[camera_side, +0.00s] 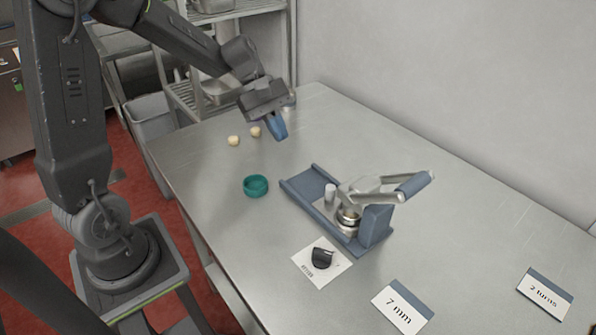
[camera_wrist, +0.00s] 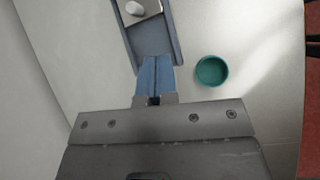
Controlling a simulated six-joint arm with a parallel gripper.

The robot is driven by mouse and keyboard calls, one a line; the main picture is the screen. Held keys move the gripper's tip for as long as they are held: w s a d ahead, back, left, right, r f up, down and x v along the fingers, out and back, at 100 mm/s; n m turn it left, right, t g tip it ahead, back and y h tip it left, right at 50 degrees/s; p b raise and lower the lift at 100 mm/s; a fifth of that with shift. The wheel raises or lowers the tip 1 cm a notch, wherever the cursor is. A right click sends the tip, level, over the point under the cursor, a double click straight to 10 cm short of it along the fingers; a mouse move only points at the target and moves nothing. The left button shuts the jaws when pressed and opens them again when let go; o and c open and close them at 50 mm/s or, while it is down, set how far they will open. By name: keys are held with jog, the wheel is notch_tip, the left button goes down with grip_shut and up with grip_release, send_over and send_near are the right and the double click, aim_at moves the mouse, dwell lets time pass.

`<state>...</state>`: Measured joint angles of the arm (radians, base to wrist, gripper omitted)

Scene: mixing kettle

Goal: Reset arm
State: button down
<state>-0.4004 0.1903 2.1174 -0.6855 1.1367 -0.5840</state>
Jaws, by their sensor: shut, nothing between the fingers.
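My gripper (camera_side: 280,136) hangs above the far part of the metal table, with its blue fingers pointing down. In the wrist view its blue fingers (camera_wrist: 155,72) are pressed together with nothing between them. A blue-grey fixture (camera_side: 315,189) with a metal lever mechanism (camera_side: 362,192) stands on the table, to the right of my gripper and nearer the side camera. A teal round bowl (camera_side: 256,186) sits left of the fixture and shows in the wrist view (camera_wrist: 211,71). My gripper is apart from all of these.
Two pale balls (camera_side: 234,141) lie on the table left of my gripper. A black piece (camera_side: 322,257) rests on a white card. Cards reading "7 mm" (camera_side: 403,306) and "2 turns" (camera_side: 545,292) lie nearer the front. A wall (camera_side: 450,90) borders the table's far side.

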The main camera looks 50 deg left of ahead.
jog(key=s+d+r+m+t+y, duration=0.2)
jog(key=s+r+m+y, duration=0.1)
jog(key=s+m, duration=0.5)
jog(key=s+d+r+m+t+y, duration=0.2)
jog(key=s+d+r+m+y, duration=0.1)
jog(key=s+m, duration=0.4)
jog(key=shift+s+d+r+m+t+y, duration=0.3)
jog(key=shift+s+r+m+y, duration=0.1)
jog(key=shift+s+r+y, duration=0.25)
